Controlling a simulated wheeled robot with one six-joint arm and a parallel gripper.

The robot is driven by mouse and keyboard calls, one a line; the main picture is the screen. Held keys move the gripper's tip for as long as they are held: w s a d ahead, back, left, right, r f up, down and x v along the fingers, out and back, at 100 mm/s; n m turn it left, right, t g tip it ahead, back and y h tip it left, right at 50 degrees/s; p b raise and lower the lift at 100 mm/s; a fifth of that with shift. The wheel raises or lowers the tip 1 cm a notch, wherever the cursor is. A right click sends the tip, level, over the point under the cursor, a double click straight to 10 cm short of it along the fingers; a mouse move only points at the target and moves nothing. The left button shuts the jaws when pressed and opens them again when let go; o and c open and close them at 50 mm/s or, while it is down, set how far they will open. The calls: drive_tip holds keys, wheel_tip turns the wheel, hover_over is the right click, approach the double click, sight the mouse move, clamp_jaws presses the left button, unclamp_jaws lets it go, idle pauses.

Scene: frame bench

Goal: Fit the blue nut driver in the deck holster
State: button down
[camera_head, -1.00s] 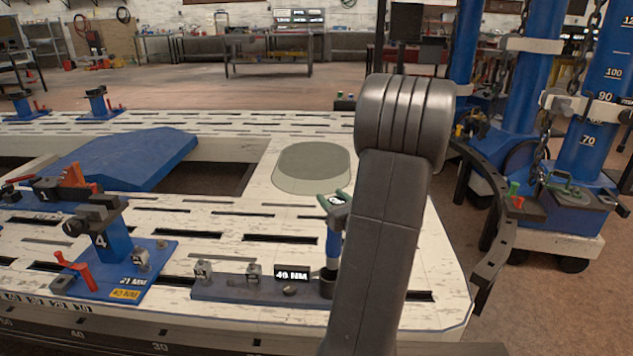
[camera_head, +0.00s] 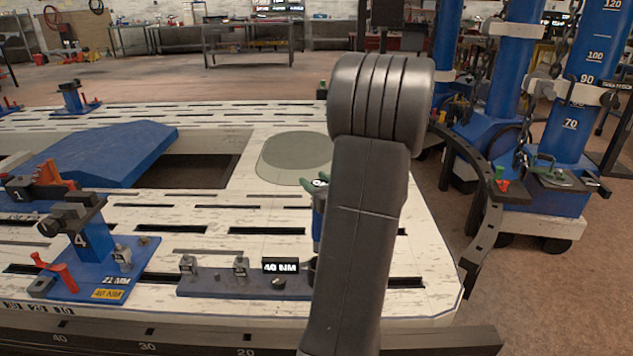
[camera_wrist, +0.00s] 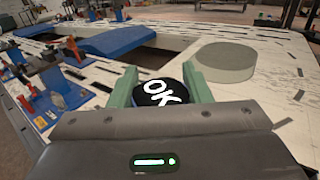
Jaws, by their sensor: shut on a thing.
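My gripper (camera_head: 317,186) has green fingers, closed on the top of the blue nut driver (camera_head: 317,224). The driver stands upright at the right end of a dark blue deck plate (camera_head: 225,288). The dark deck holster (camera_head: 309,272) is below it, mostly hidden by my arm. The driver's lower end is hidden too, so I cannot tell how deep it sits.
The plate carries small grey clamps (camera_head: 188,264) and a "40 NM" display (camera_head: 281,266). A blue fixture marked 4 (camera_head: 82,240) with a red lever stands left. A round grey pad (camera_head: 295,158) lies behind. Blue towers (camera_head: 560,125) stand at right. The bench deck's right side is clear.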

sight(317, 224)
drive_tip(key=shift+f+b, duration=1.7)
drive_tip(key=shift+f, duration=0.5)
drive_tip(key=shift+f+b, duration=3.95)
drive_tip(key=shift+f, duration=0.6)
drive_tip(key=c, duration=0.7)
unclamp_jaws()
drive_tip(key=shift+o, duration=0.2)
drive_tip(key=p+v, duration=0.3)
drive_tip(key=v, duration=1.1)
drive_tip(key=shift+p, duration=0.3)
